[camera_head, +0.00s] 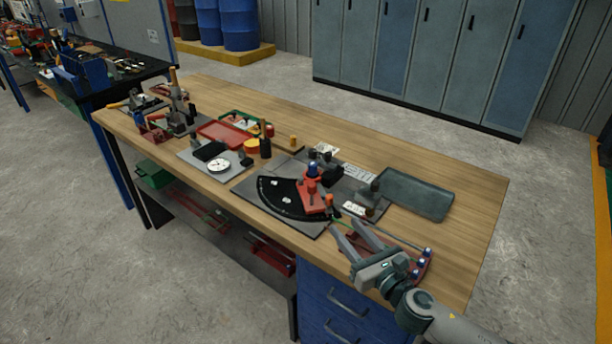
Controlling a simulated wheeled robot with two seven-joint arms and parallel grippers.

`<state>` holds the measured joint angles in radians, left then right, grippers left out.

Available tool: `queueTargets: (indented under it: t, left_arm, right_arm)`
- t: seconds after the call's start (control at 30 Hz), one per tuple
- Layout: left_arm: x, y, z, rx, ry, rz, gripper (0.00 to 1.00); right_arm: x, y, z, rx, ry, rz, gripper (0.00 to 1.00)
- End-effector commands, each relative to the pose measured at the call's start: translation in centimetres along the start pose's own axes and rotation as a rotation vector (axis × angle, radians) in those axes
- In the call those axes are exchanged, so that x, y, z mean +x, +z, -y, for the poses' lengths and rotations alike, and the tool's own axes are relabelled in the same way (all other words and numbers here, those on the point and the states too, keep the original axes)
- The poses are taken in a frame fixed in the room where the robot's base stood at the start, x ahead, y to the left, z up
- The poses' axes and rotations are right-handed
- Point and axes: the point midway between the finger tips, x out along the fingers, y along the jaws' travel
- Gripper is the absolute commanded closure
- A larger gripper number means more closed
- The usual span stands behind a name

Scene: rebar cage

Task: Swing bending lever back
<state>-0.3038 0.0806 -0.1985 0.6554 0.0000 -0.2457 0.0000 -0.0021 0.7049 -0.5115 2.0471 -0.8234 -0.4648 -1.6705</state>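The bender (284,198) sits on a dark plate at the front middle of the wooden bench, with a black fan-shaped scale. Its red bending lever (313,200) lies at the right end of that scale, with a blue-topped peg above it. An orange-tipped upright handle (329,201) stands at the lever's right side. My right gripper (343,228) is open, with its two fingers apart and nothing visible between them. It is just right of and in front of the handle, apart from it. My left gripper is not in view.
A red rack (425,265) with blue-topped pegs and a thin rod lies beside my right gripper. A dark grey tray (416,194) lies at the right. A dial gauge (219,165), a red tray (220,133) and a vise-like tool (152,132) are at the left. The far right bench corner is clear.

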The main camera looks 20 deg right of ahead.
Motion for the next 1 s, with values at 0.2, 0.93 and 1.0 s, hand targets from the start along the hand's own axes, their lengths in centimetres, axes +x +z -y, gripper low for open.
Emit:
queueTargets:
  t: [0.2, 0.93, 1.0]
  left_arm:
    - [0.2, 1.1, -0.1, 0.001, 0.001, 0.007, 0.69]
    - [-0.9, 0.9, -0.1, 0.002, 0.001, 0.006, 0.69]
    - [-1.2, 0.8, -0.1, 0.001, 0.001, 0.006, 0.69]
  right_arm:
    - [0.2, 0.1, -0.2, -0.066, 0.024, 0.006, 0.60]
    - [3.8, 0.5, -0.2, -0.060, 0.020, 0.007, 0.60]
    - [5.0, 0.5, -0.2, -0.060, 0.021, 0.008, 0.60]
